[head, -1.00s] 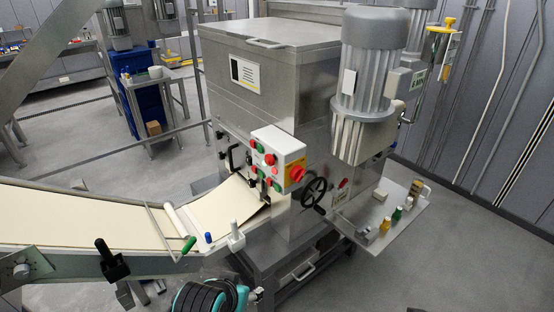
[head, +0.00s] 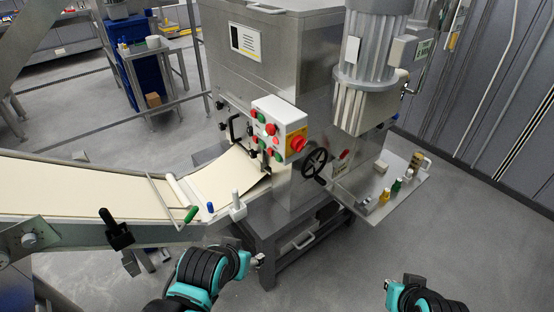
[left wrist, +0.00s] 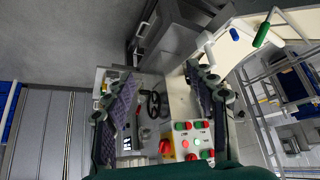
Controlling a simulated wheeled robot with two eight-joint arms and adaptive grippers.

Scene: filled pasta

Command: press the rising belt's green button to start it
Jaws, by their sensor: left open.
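The white control box (head: 279,124) is on the steel machine's front, with several green and red buttons and a red emergency knob (head: 298,143) on a yellow plate. The rising belt (head: 70,188) runs in from the left. I cannot tell which green button belongs to it. My left gripper (head: 257,260) is low in front of the machine, well below the box. In the left wrist view its fingers (left wrist: 163,100) are apart and empty, with the buttons (left wrist: 192,140) beyond them. My right gripper (head: 394,291) is at the bottom right, only partly visible, apart from everything.
A black handwheel (head: 315,163) sticks out right of the box. A shelf with small bottles (head: 396,186) juts out at the right. Black, blue and green-handled fittings line the belt's edge. The floor (head: 340,260) between my arms is clear.

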